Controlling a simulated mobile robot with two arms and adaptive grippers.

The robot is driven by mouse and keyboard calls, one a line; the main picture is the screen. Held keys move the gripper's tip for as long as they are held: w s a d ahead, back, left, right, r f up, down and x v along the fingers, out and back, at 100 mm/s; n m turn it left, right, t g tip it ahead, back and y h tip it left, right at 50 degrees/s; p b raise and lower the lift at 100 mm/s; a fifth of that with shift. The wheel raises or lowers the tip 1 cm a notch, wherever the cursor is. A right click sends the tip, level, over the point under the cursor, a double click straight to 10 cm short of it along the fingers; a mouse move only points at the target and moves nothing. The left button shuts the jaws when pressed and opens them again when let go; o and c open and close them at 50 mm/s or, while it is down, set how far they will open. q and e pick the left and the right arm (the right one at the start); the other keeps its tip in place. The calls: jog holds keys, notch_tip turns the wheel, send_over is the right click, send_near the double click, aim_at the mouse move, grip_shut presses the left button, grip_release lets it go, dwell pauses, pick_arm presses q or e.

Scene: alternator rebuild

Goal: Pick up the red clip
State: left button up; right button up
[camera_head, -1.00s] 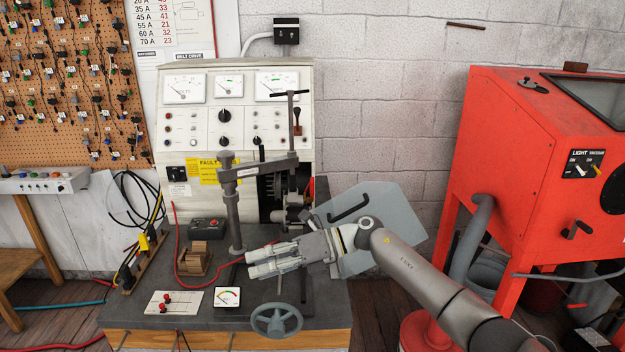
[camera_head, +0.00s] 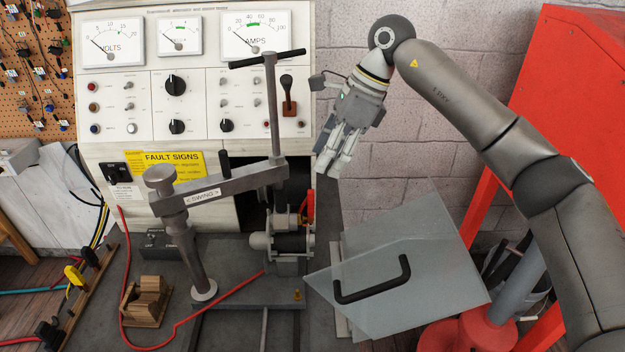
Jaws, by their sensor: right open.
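My right gripper (camera_head: 335,160) hangs in front of the wall, just right of the test bench panel, fingers pointing down. It is open with nothing visible between its fingers. Below and left of it, a small red part (camera_head: 307,204) shows beside the alternator (camera_head: 286,238); I cannot tell whether it is the red clip. A red lead (camera_head: 222,305) curves over the bench top and ends near the alternator, with no clear clip visible at that end. My left gripper is not in view.
A swing arm (camera_head: 235,181) on a post (camera_head: 187,247) reaches over the alternator. A tilted clear guard with a black handle (camera_head: 372,281) stands at right. A wooden block (camera_head: 146,300) and a rack with yellow and black clips (camera_head: 76,276) are at left. A red cabinet (camera_head: 560,75) stands right.

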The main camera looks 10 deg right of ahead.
aim_at(311, 191)
jog(key=x, duration=0.1)
jog(key=p+x, duration=0.1)
jog(key=x, duration=0.2)
jog(key=shift+s, duration=0.3)
jog(key=shift+w+a+f+p, duration=0.1)
jog(key=shift+f+p, duration=0.2)
jog(key=p+x, duration=0.2)
jog(key=x, duration=0.2)
jog(key=shift+w+f+p, duration=0.1)
jog(key=shift+f+p, duration=0.1)
jog(key=shift+p, duration=0.2)
jog(key=shift+f, duration=0.35)
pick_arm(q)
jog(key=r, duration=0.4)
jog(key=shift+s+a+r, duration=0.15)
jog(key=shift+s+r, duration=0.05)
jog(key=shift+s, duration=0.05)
pick_arm(e)
jog(key=shift+w+f, duration=0.1)
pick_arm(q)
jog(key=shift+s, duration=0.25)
pick_arm(e)
jog(key=c, duration=0.8)
